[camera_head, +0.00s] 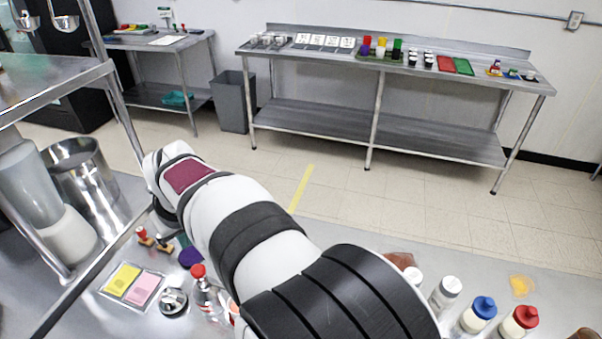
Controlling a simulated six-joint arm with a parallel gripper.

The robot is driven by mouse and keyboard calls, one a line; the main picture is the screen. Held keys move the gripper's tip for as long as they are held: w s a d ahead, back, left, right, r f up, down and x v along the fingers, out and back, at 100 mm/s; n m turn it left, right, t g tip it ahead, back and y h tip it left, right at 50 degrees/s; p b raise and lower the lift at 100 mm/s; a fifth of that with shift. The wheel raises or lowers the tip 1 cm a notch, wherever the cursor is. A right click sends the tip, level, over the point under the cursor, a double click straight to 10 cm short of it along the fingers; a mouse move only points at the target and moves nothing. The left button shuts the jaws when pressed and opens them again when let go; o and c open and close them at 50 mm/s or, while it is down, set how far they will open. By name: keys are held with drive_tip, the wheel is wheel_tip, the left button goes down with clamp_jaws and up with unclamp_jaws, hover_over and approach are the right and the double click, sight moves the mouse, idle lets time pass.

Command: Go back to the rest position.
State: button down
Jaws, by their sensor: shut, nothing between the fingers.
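My white arm with dark bands reaches from the bottom middle of the head view up and left over the near steel counter (190,322). Its far end is by the counter's back left. My gripper is not visible; the arm's own links seem to hide it. No object of the task is named.
On the counter left of my arm are yellow and pink pads (133,284), stamps, a round metal piece (173,301) and a red-topped bottle (203,288). Capped bottles (478,314) stand right. A metal pot (80,170) and steel shelf (50,82) are left. Floor lies beyond.

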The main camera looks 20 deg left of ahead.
drive_tip(key=s+d+r+m+g+h, duration=0.2)
drive_tip(key=d+m, duration=0.7)
drive_tip(key=d, duration=1.8)
drive_tip(key=s+d+f+m, duration=0.3)
drive_tip(key=s+d+m, duration=0.5)
drive_tip(key=s+d, duration=0.3)
drive_tip(key=s, duration=0.3)
drive_tip(key=shift+s+d+f+m+g, duration=0.15)
drive_tip(key=shift+s+d+m+g, duration=0.1)
drive_tip(key=shift+d+m+g, duration=0.05)
